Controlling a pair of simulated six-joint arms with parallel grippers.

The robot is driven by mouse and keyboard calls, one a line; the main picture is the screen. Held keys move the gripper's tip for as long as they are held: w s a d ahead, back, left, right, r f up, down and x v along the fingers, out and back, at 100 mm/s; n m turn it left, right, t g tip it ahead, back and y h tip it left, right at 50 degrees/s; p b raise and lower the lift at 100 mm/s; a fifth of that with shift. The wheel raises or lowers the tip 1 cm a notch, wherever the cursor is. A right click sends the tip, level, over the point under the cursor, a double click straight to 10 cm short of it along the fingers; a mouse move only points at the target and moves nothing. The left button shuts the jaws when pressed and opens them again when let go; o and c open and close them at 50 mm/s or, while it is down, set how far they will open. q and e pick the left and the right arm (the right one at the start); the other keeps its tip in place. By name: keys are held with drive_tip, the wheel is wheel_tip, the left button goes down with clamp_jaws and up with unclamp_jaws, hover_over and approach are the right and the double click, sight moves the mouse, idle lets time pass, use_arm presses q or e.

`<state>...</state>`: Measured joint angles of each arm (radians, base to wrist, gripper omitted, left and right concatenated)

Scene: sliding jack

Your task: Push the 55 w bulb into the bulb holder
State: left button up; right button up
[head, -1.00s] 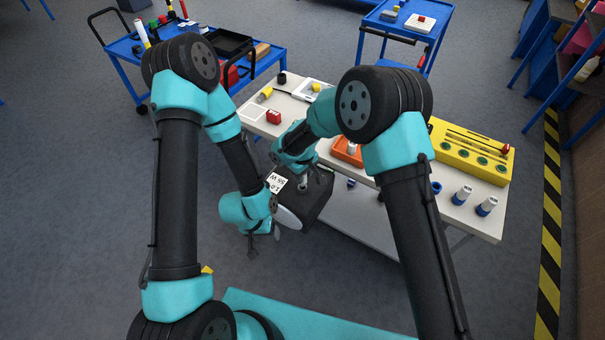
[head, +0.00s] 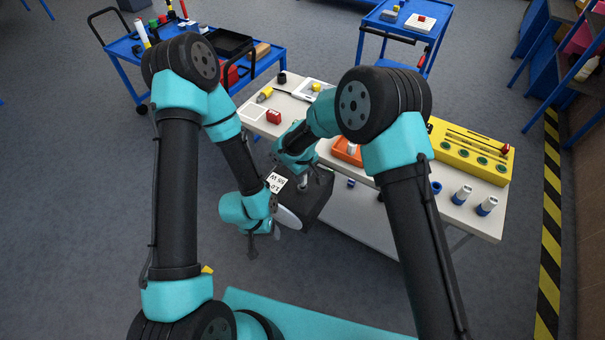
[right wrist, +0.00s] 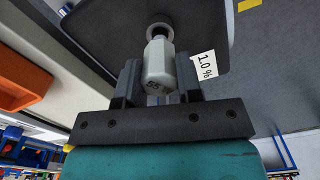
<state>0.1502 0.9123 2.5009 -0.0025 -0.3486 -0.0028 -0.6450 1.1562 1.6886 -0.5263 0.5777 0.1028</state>
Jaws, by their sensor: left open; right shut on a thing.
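The bulb (right wrist: 158,64) is a pale, faceted body with dark print that I cannot read surely. My right gripper (right wrist: 158,80) is shut on it, with a finger on each side. Its narrow end meets a dark round socket (right wrist: 160,29) on the dark box-like holder (right wrist: 105,30); how deep it sits I cannot tell. In the head view the holder (head: 320,199) is beside the table's near edge, with my right gripper (head: 300,170) over it and the bulb (head: 303,182) partly visible. My left gripper (head: 252,250) is open and empty, lower left of the holder.
A white label (head: 276,183) lies at the holder's left. Floor is clear at lower left.

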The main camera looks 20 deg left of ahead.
drive_tip(key=shift+f, duration=1.45)
drive_tip(key=o, duration=1.2)
drive_tip(key=shift+c, duration=0.2)
drive_tip(key=shift+r, duration=0.1)
wheel_tip(320, 180, up, 17)
idle(0.4)
